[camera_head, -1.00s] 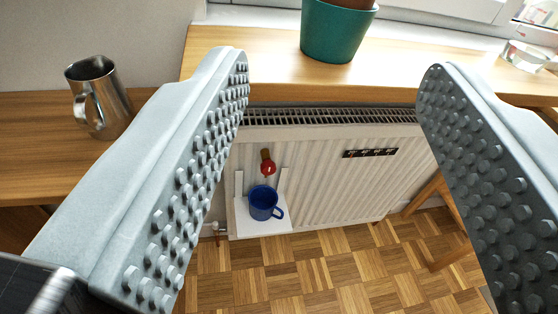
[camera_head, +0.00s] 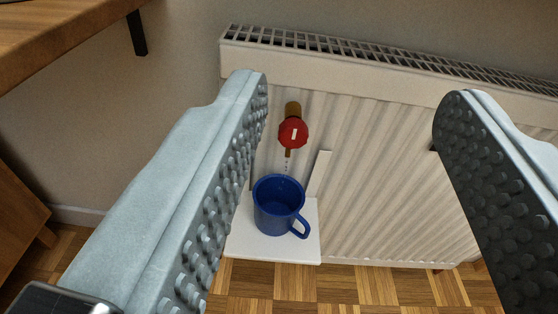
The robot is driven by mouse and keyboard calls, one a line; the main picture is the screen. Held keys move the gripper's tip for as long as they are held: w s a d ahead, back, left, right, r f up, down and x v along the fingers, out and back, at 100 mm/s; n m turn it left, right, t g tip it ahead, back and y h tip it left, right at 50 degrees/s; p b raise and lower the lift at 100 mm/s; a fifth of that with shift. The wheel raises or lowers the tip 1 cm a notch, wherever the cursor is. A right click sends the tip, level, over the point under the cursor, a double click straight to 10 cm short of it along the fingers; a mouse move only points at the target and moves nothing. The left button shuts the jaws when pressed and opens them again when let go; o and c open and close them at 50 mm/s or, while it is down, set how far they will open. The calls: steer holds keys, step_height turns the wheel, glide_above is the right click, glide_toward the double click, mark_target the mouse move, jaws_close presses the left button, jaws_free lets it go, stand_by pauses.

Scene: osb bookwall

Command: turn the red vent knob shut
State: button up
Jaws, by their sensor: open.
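The red vent knob (camera_head: 293,133) sits at the end of a brass stem (camera_head: 293,109) on the radiator's front, near its left end. It has a small white mark on its face. Drops fall from a small spout under it toward a blue mug (camera_head: 279,205). The mug stands upright on a white shelf (camera_head: 270,248) below the knob, its handle to the lower right. My gripper (camera_head: 350,95) is open and empty, its studded fingers wide apart. The knob shows between the fingers, nearer the left one, and is not touched.
The white ribbed radiator (camera_head: 370,150) fills the middle and right, with a dark grille (camera_head: 400,60) along its top. A wooden top (camera_head: 60,35) with a dark bracket (camera_head: 137,33) is at upper left. Parquet floor (camera_head: 260,285) lies below. A white upright strip (camera_head: 318,175) stands right of the mug.

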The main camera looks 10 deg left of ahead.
steer(key=y, duration=0.2)
glide_toward(293, 141)
steer(key=x, duration=1.1)
steer(key=shift+s, duration=0.1)
steer(key=c, duration=1)
